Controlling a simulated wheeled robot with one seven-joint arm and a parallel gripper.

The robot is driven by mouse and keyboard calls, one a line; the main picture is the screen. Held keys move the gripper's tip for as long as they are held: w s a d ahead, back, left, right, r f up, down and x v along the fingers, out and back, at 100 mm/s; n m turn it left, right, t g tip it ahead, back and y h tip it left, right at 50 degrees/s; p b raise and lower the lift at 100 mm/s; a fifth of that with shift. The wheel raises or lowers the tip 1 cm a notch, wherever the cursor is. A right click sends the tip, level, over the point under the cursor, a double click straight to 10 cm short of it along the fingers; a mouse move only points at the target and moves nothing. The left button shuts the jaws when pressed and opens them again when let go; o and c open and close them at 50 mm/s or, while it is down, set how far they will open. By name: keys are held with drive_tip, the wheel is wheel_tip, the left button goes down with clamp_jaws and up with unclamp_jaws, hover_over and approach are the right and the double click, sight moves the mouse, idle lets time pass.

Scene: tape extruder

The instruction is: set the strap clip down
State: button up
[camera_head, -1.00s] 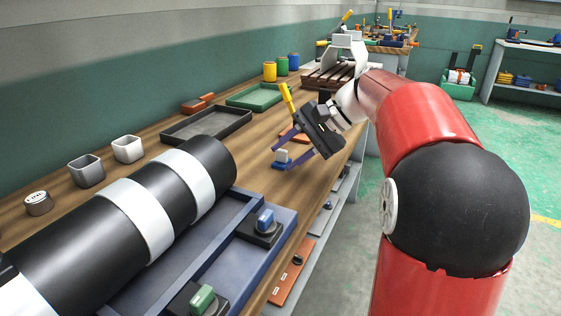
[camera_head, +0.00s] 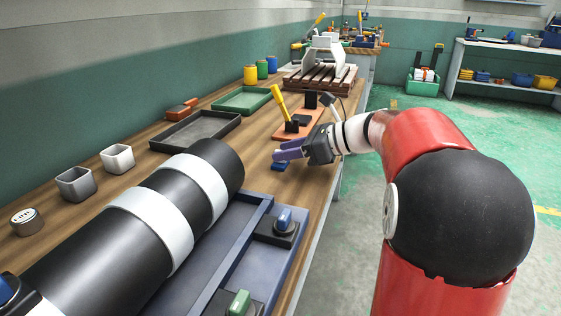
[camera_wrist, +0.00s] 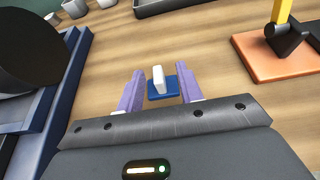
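A small white upright piece, which I take to be the strap clip (camera_wrist: 158,78), stands on a small blue base (camera_wrist: 163,92) on the wooden bench. In the wrist view it is between the two purple fingers of my gripper (camera_wrist: 158,88), with a gap on each side. My gripper is open and touches nothing that I can see. In the head view my gripper (camera_head: 284,150) is low over the bench, and the blue base (camera_head: 281,166) shows just below the fingers. The white piece is hidden there behind the fingers.
An orange plate with a yellow-handled lever (camera_head: 279,103) stands just behind my gripper. A large black-and-white roller (camera_head: 150,215) on a blue frame (camera_head: 268,262) fills the near left. Black (camera_head: 196,141) and green (camera_head: 241,111) trays lie along the wall side.

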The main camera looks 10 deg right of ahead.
drive_tip(key=shift+x, duration=1.95)
drive_tip(key=shift+s, duration=0.15)
clamp_jaws()
